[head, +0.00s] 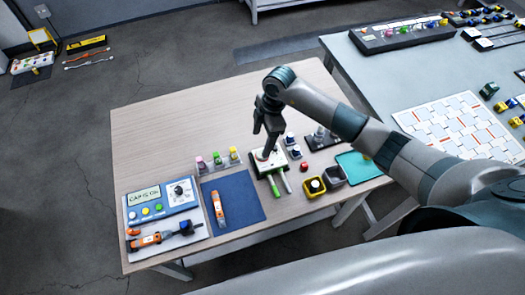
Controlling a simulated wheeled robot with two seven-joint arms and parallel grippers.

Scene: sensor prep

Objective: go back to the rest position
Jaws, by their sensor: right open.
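My right arm reaches in from the right over the wooden table (150,130). Its gripper (266,148) points down, open, just above a small white device (258,168) with two green handles or sticks in front. I cannot tell whether the fingertips touch the device. The gripper hides part of the device's top. My left gripper is not in view.
Left of the device are a blue mat (245,190) with an orange tool (218,209), a blue control panel (160,207) and several coloured vials (217,161). The table's back left is clear.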

